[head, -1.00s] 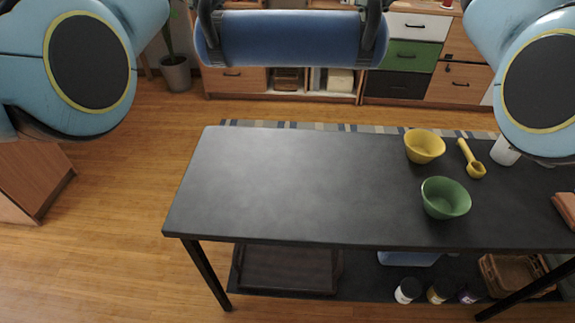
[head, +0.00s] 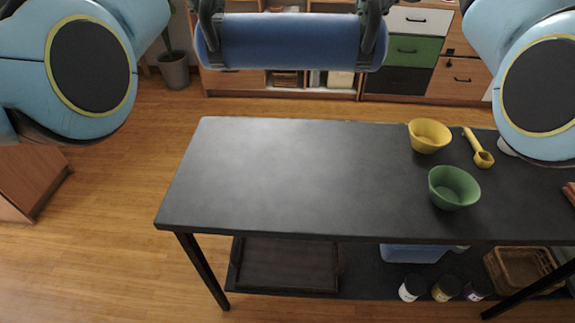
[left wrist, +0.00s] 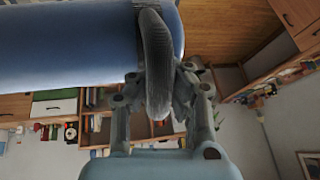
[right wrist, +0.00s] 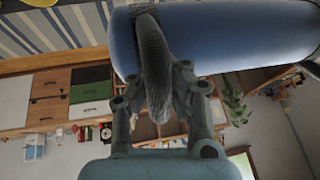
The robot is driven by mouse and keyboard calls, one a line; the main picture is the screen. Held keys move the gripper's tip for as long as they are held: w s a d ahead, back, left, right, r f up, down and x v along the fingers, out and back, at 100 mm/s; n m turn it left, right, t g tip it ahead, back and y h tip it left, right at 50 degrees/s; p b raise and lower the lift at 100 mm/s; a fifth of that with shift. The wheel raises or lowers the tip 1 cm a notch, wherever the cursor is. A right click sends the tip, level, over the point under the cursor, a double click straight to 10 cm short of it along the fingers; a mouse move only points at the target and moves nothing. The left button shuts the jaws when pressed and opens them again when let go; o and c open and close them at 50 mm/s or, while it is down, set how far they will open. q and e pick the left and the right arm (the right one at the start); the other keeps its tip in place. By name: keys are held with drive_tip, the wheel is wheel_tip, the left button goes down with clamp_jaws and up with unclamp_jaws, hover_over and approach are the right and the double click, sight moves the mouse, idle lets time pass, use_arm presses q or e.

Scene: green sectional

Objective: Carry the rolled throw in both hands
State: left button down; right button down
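The rolled throw (head: 290,42) is a blue cylinder held level and crosswise at the top of the head view, in the air beyond the far edge of the table. My left gripper (head: 212,40) is shut on its left end, and my right gripper (head: 372,40) is shut on its right end. In the left wrist view the throw (left wrist: 60,50) runs off to the left from the finger (left wrist: 157,65). In the right wrist view the throw (right wrist: 230,38) runs off to the right from the finger (right wrist: 153,65). The far finger of each gripper is partly hidden.
A dark table (head: 290,180) stands below and nearer, its left half bare. A yellow bowl (head: 429,136), a green bowl (head: 453,188) and a yellow scoop (head: 478,148) are on its right part. Cabinets (head: 428,60) and a plant pot (head: 173,70) stand behind. Wood floor is open left.

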use_arm(q)
drive_tip(key=c, duration=1.5)
unclamp_jaws()
use_arm(e)
drive_tip(key=c, duration=1.5)
unclamp_jaws()
use_arm(q)
drive_tip(key=shift+o, duration=0.7)
drive_tip(key=shift+r, duration=0.1)
use_arm(e)
drive_tip(key=shift+o, duration=0.6)
use_arm(q)
drive_tip(key=o, duration=0.8)
drive_tip(key=v, duration=1.2)
drive_tip(key=shift+s, duration=0.1)
